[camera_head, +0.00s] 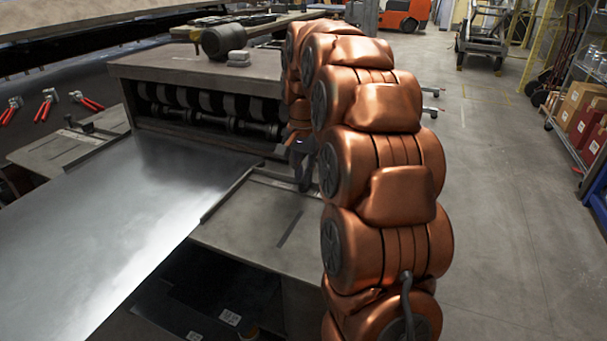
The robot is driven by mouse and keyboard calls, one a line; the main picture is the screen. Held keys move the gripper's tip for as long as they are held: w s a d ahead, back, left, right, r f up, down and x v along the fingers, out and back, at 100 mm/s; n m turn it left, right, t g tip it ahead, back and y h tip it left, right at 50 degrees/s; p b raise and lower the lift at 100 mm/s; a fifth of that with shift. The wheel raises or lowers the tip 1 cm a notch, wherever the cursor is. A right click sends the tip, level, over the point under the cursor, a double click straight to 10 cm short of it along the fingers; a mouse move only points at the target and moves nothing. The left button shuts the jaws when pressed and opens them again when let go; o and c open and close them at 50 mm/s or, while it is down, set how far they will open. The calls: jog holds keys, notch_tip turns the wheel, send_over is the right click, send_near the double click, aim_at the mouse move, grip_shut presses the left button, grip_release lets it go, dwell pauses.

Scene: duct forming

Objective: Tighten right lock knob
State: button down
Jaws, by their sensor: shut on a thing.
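My gripper (303,181) is dark and points down at the right end of the forming machine's bed, close to the roller housing. It is partly hidden behind my copper-coloured arm. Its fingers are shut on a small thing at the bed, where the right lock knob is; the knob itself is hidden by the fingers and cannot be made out. The right guide rail (228,192) runs along the right edge of the sheet metal (130,215), just left of my gripper. The sheet lies flat on the bed and reaches to the rollers (210,103).
The machine's top (190,70) carries a dark motor (223,41). Red-handled tools (48,103) lie at the far left. My arm fills the middle right. The concrete floor (490,180) to the right is open, with shelves of boxes (580,105) at the right edge.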

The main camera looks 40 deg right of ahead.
jog(key=c, duration=1.2)
grip_release()
jog(key=shift+r, duration=0.15)
jog(key=shift+r, duration=3.6)
jog(key=s+a+n+g+p, duration=0.1)
jog(key=s+a+n+p, duration=0.8)
jog(key=s+a, duration=1.05)
jog(key=s+f+n+p, duration=0.1)
jog(key=s, duration=0.2)
jog(key=s+a+f+n+p, duration=0.1)
jog(key=s, duration=0.3)
jog(key=s+f+n, duration=0.1)
jog(key=s, duration=0.3)
jog(key=shift+a+f+g+p, duration=0.2)
jog(key=shift+g+p, duration=0.2)
